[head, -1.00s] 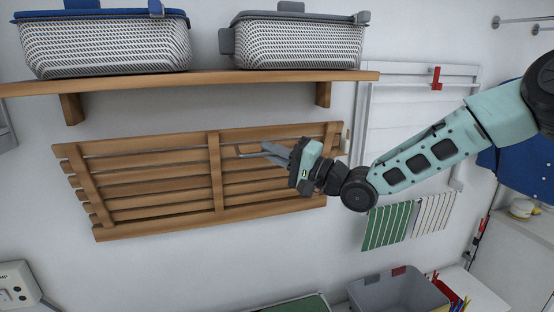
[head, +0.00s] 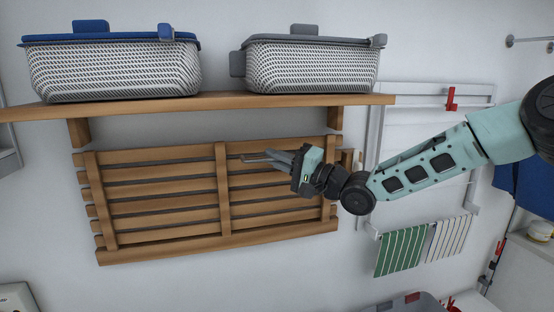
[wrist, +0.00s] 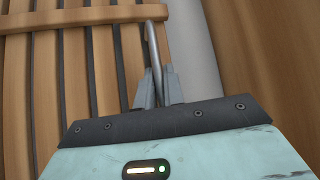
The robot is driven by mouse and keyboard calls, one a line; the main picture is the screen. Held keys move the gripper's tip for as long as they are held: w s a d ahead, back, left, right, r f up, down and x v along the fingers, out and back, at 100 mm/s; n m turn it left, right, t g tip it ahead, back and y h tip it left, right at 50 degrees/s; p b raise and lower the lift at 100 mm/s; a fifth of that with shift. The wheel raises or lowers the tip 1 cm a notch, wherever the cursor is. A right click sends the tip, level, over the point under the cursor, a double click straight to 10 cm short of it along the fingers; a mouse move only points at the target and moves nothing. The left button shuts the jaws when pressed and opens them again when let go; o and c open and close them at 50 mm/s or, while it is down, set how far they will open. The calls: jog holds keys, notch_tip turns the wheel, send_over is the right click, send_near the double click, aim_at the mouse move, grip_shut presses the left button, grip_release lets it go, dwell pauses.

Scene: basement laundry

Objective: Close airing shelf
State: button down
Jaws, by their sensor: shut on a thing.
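The airing shelf (head: 222,200) is a slatted wooden panel at the wall, below a fixed wooden shelf, in the head view. It stands steeply, nearly flat to the wall; any small gap behind it is hard to judge. My gripper (head: 278,158) is at its upper right part. In the wrist view, my gripper (wrist: 157,88) is shut on a thin grey metal handle (wrist: 152,42), with slats of the airing shelf (wrist: 75,75) to the left. The handle's far end meets a wooden cross-bar; its near end is hidden between the fingers.
The fixed wooden shelf (head: 210,104) is close above, carrying a blue-lidded basket (head: 115,72) and a grey-lidded basket (head: 310,70). A white wall rack (head: 420,130) and a green striped cloth (head: 398,252) are to the right, behind and below my arm.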

jog(key=shift+w+d+r, duration=0.1)
jog(key=shift+w+r, duration=0.05)
jog(key=shift+r, duration=0.05)
jog(key=c, duration=1.5)
grip_release()
jog(key=shift+f, duration=0.15)
jog(key=shift+f, duration=0.2)
jog(key=b+v, duration=0.6)
jog(key=v, duration=1.1)
jog(key=shift+s, duration=0.25)
jog(key=shift+r, duration=0.1)
